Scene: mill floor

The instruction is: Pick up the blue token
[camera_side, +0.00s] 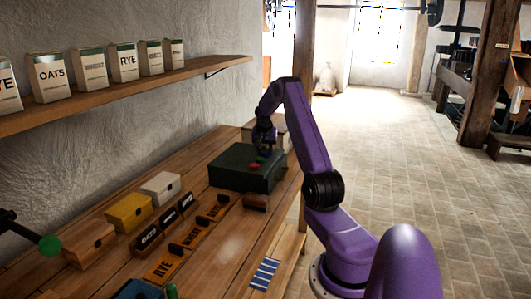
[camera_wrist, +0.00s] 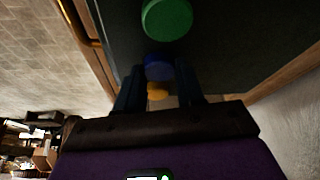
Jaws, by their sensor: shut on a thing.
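The blue token (camera_wrist: 158,68) is a small round disc, seen in the wrist view between the two fingers of my gripper (camera_wrist: 159,74). The fingers are shut on it from both sides. In the side view my gripper (camera_side: 265,148) is over the top of a dark green box (camera_side: 238,178) on the bench. The blue token is too small and dark to make out clearly there. I cannot tell whether it is still touching the box top.
A green token (camera_wrist: 167,18) lies close by on the dark surface, and a yellow piece (camera_wrist: 157,92) shows behind the blue one. A red token (camera_side: 253,166) sits on the box top. Small yellow (camera_side: 128,213) and white (camera_side: 160,188) boxes and label blocks stand along the bench.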

